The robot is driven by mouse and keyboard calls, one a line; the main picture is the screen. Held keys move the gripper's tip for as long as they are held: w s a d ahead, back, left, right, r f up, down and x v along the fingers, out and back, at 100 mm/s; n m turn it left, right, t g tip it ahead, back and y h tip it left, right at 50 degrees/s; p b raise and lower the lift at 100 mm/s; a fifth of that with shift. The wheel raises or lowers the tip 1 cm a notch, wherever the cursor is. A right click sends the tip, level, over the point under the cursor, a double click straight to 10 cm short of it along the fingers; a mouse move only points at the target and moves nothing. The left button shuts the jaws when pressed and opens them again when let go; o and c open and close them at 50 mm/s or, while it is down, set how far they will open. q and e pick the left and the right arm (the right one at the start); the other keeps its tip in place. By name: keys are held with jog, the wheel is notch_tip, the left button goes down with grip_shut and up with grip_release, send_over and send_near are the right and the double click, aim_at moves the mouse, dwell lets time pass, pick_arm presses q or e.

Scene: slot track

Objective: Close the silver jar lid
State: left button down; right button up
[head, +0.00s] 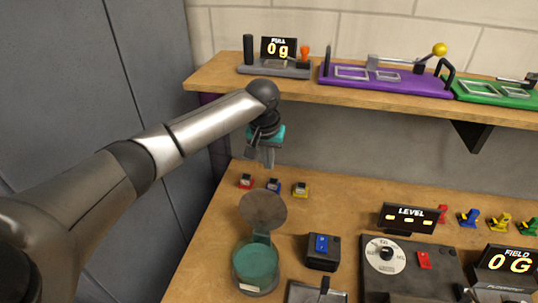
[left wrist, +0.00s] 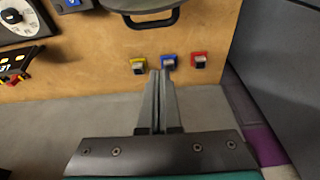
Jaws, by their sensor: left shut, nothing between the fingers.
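The jar (head: 257,266) stands on the wooden table at the front, with a teal body and a pale label. Its round grey-brown lid (head: 263,209) stands open, tilted up at the jar's back edge. A dark rounded rim at the top of the left wrist view (left wrist: 150,18) looks like part of the lid. My left gripper (head: 267,158) is shut and empty, above the table's back edge, behind and above the lid and apart from it. Its closed fingers also show in the left wrist view (left wrist: 160,75). My right gripper is in neither view.
Small red (head: 246,181), blue (head: 273,186) and yellow (head: 300,190) pieces sit behind the lid. A black box with a blue switch (head: 322,252) stands right of the jar. A shelf (head: 222,83) with devices hangs above. A grey cabinet (head: 60,80) is at left.

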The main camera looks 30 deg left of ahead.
aim_at(265, 206)
pick_arm(q)
jog(key=s+f, duration=0.1)
jog(key=f, duration=0.2)
jog(key=s+f+p, duration=0.1)
jog(key=shift+s+d+f, duration=0.3)
jog(key=shift+s+f, duration=0.05)
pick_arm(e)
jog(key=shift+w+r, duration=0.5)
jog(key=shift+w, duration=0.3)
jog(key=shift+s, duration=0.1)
